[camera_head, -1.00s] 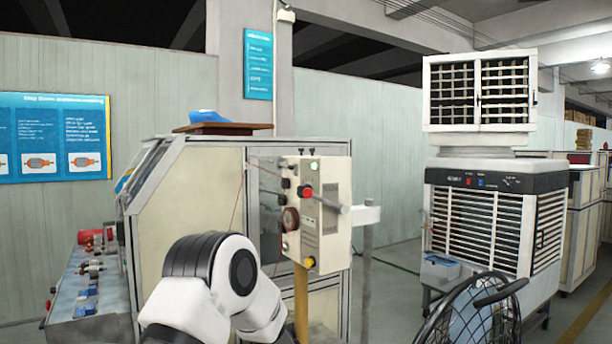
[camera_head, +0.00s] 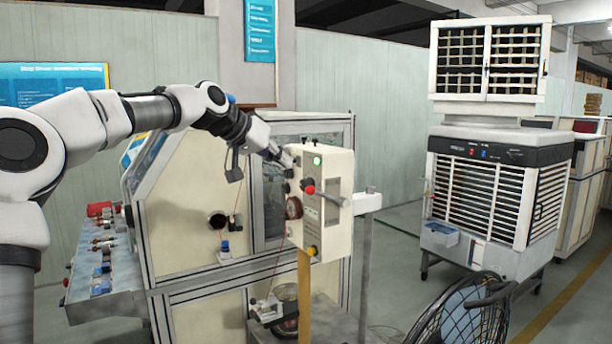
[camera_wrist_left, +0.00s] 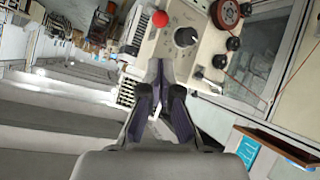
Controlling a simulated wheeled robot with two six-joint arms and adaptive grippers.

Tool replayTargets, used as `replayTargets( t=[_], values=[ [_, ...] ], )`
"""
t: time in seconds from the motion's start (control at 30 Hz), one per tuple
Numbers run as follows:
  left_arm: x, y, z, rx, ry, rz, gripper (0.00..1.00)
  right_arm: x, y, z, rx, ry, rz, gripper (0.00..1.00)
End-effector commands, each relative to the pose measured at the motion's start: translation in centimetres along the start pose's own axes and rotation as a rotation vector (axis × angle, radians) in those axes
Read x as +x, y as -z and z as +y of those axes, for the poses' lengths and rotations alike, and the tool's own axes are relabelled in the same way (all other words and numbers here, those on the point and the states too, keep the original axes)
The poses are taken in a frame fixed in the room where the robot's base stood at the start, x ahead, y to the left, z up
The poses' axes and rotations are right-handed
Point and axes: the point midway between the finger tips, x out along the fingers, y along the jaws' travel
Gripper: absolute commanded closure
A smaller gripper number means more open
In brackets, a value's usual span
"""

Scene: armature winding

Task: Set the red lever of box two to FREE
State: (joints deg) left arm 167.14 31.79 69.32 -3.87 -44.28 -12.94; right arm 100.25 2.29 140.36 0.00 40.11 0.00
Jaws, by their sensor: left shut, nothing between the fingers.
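A cream control box (camera_head: 325,222) stands on a yellow post in the head view, with a green light, a dial and a yellow knob. I cannot read a number on it. A red ball (camera_head: 310,190) sits on its front beside a grey handle (camera_head: 335,198); the red ball also shows in the wrist view (camera_wrist_left: 160,18). My left gripper (camera_head: 287,159) is shut and empty at the box's upper left edge, above and left of the red ball. In the wrist view its fingertips (camera_wrist_left: 163,92) point at the box face near a black knob (camera_wrist_left: 185,37). My right gripper is not in view.
A framed machine cabinet (camera_head: 190,230) stands behind and left of the box. A grey post (camera_head: 366,260) stands just right of it. A wire-guarded fan (camera_head: 460,315) is at the front right, before an air cooler (camera_head: 490,190).

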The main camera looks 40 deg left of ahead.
Motion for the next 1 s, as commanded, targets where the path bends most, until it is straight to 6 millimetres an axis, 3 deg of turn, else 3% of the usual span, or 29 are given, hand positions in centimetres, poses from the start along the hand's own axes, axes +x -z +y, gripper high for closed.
replayTargets(
  t=[0.17, 0.43, 0.6, 1.0],
  values=[
    [1.7, 0.2, 0.1, -0.001, 0.000, -0.005, 1.00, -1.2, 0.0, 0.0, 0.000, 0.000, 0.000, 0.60],
    [7.1, 0.3, 0.1, -0.001, 0.002, -0.005, 1.00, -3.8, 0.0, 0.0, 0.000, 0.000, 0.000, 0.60],
    [9.3, 0.1, 0.1, -0.001, 0.001, -0.003, 1.00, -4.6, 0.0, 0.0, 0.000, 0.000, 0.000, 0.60],
    [10.0, -0.1, 0.0, 0.000, 0.000, 0.000, 1.00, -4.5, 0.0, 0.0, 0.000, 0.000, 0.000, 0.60]
  ],
)
